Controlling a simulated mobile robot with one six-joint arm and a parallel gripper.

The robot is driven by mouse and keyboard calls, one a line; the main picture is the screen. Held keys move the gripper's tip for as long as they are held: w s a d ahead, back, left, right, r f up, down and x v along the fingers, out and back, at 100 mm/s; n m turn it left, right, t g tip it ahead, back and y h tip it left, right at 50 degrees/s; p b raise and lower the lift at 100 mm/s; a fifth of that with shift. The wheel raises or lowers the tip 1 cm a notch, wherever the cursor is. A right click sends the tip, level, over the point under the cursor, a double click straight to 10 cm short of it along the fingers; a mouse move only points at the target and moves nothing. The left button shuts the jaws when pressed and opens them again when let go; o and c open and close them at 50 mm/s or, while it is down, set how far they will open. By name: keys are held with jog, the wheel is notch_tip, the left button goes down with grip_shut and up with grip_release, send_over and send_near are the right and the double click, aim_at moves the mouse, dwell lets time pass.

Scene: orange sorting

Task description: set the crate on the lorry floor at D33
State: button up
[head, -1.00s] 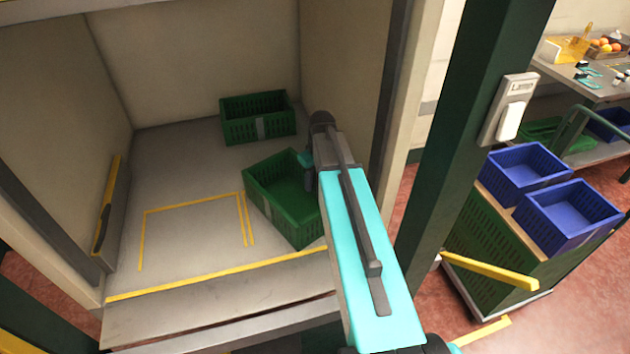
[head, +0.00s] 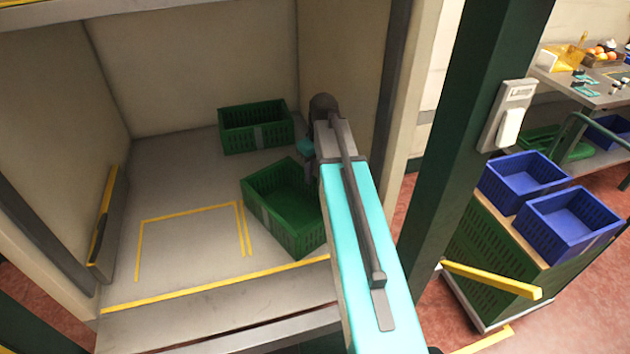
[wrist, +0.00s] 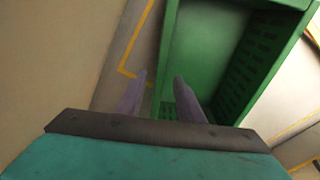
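A green crate (head: 285,225) stands empty on the lorry floor (head: 180,175), turned at an angle. It sits to the right of the yellow floor outline (head: 190,212), with its near corner by the yellow line along the lorry's front edge. My gripper (head: 306,150) is above the crate's far right side, partly hidden by my arm. In the wrist view, the fingers (wrist: 160,95) are spread apart, with the crate's wall (wrist: 168,60) beyond them and no grip on it visible. No D33 marking can be read.
A second green crate (head: 257,135) stands against the lorry's back wall. A dark green post (head: 450,150) with a lamp switch is right of my arm. Blue crates (head: 565,215) sit on a stack outside. The yellow-outlined floor area is clear.

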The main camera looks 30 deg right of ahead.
aim_at(315, 179)
jog(key=shift+s+r, duration=0.2)
jog(key=shift+r, duration=1.15)
jog(key=shift+s+r, duration=0.15)
jog(key=shift+r, duration=1.2)
jog(key=shift+f, duration=0.2)
jog(key=shift+w+f, duration=0.2)
jog(key=shift+f, duration=1.25)
jog(key=shift+w+f, duration=0.15)
jog(key=shift+f, duration=1.3)
jog(key=shift+w+f, duration=0.2)
jog(key=shift+f, duration=1.25)
jog(key=shift+r, duration=0.1)
jog(key=shift+s+r, duration=0.2)
jog(key=shift+r, duration=1.3)
jog(key=shift+s+r, duration=0.15)
jog(key=shift+r, duration=1.35)
jog(key=shift+s+r, duration=0.2)
jog(key=shift+r, duration=1.3)
jog(key=shift+w+a+f+p, duration=0.1)
jog(key=shift+w+f+p, duration=0.15)
jog(key=shift+f, duration=2.1)
jog(key=shift+w+f+p, duration=0.15)
jog(key=shift+w+f, duration=0.15)
jog(key=shift+f, duration=2)
jog(key=shift+w+a+f+p, duration=0.1)
jog(key=shift+w+f+p, duration=0.15)
jog(key=shift+f, duration=2.1)
jog(key=shift+d+r, duration=0.1)
jog(key=shift+r, duration=0.55)
jog(key=shift+s, duration=0.1)
